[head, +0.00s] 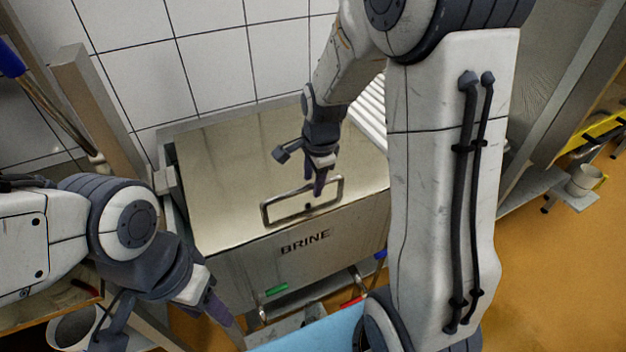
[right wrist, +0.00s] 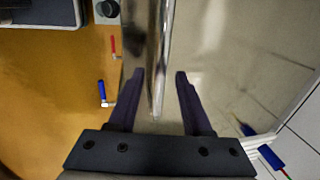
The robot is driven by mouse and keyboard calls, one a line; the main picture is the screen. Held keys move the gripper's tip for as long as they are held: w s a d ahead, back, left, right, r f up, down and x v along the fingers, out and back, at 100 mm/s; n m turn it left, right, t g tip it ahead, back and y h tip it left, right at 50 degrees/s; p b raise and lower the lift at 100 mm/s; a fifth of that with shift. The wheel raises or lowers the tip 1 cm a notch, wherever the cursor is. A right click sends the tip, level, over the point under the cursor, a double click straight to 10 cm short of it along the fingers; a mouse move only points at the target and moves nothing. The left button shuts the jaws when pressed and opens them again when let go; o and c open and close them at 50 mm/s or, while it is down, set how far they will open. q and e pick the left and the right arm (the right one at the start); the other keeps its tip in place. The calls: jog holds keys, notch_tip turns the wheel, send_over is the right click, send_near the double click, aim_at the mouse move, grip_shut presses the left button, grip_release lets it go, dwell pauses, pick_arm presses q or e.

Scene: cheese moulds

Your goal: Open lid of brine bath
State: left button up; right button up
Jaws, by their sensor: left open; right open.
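The brine bath (head: 235,280) is a steel tank marked BRINE against the tiled wall. Its shiny lid (head: 228,165) lies flat and shut on top. A rectangular metal handle (head: 285,194) sits near the lid's front edge. My right gripper (head: 320,188) is open and points down at the handle, its fingertips overlapping it in the head view. In the right wrist view a shiny metal bar (right wrist: 162,70) runs between the open fingers (right wrist: 159,75); I cannot tell whether they touch it. My left gripper (head: 222,318) is open, low and left of the bath's front.
My right arm hides the bath's right side. Green, red and blue valve handles (head: 277,290) sit low at the bath's front. A light blue surface (head: 300,335) is at the bottom. Orange floor (head: 560,280) lies clear on the right. A shelf with a pot (head: 583,182) stands beyond.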

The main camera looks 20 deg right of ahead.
grip_shut()
dwell(1.5)
